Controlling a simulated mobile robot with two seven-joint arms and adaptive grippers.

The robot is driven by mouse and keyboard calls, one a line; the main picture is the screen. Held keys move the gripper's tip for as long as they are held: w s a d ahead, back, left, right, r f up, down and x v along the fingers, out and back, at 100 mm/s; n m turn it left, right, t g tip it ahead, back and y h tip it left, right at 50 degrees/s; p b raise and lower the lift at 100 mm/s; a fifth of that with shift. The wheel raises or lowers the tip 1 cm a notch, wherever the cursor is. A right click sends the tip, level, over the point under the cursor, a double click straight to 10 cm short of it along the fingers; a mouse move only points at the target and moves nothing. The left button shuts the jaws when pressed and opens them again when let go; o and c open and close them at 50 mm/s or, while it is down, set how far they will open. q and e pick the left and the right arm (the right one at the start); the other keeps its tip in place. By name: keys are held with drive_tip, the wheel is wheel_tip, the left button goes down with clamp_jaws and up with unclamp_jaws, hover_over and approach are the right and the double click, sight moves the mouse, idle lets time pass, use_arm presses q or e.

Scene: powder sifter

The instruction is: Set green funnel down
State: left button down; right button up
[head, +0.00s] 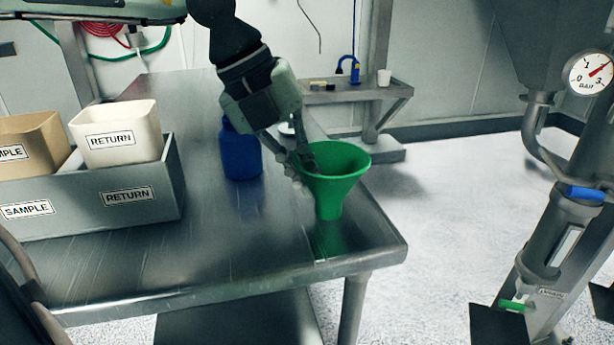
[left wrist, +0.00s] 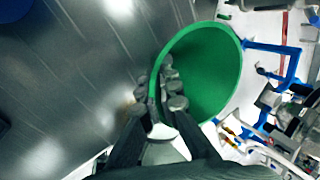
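The green funnel (head: 334,183) is upright with its wide mouth up, over the right end of the steel table (head: 130,265). My left gripper (head: 305,172) reaches down from above and its fingers are closed on the left side of the funnel's rim. In the left wrist view the fingertips (left wrist: 168,92) pinch the rim of the funnel (left wrist: 208,70), one finger on each side of the wall. The spout's lower end is close to the table top; I cannot tell whether it touches. My right gripper is not seen clearly in either view.
A blue bottle (head: 240,150) stands just left of the funnel. A grey bin (head: 90,198) holds a white RETURN container (head: 118,134) and a tan SAMPLE container (head: 32,142). The table's right edge is close to the funnel. A machine with a gauge (head: 590,72) stands at right.

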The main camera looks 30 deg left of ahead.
use_arm(q)
drive_tip(key=shift+f, duration=0.2)
drive_tip(key=c, duration=1.7)
unclamp_jaws()
drive_tip(key=v, duration=1.2)
drive_tip(key=shift+s, duration=0.1)
